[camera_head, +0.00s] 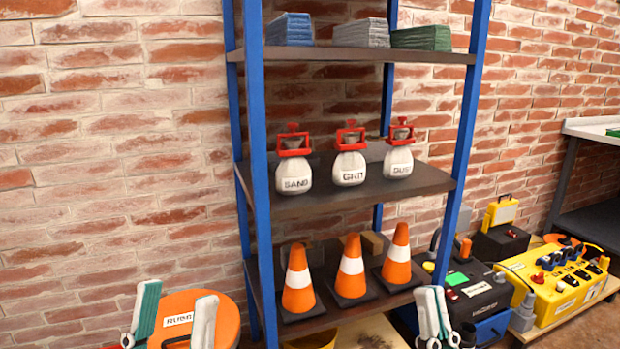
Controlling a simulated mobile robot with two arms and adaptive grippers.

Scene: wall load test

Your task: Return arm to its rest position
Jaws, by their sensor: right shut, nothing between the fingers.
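My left gripper (179,293) is at the bottom left of the head view. Its two pale fingers, one with a green pad showing, stand apart with a gap between them. An orange round thing (222,305) with a white label shows behind it; I cannot tell how far behind. My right gripper (432,290) is at the bottom, right of the shelf's middle. Its two fingers are close together, with nothing seen between them. The arms behind both grippers are out of view.
A blue-post shelf rack (258,190) stands against the brick wall. It holds traffic cones (351,268), white sacks with red clamps (349,166) and stacked slabs (362,33). A yellow control box (556,288) and a black case (475,287) stand right. A table (590,128) is at far right.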

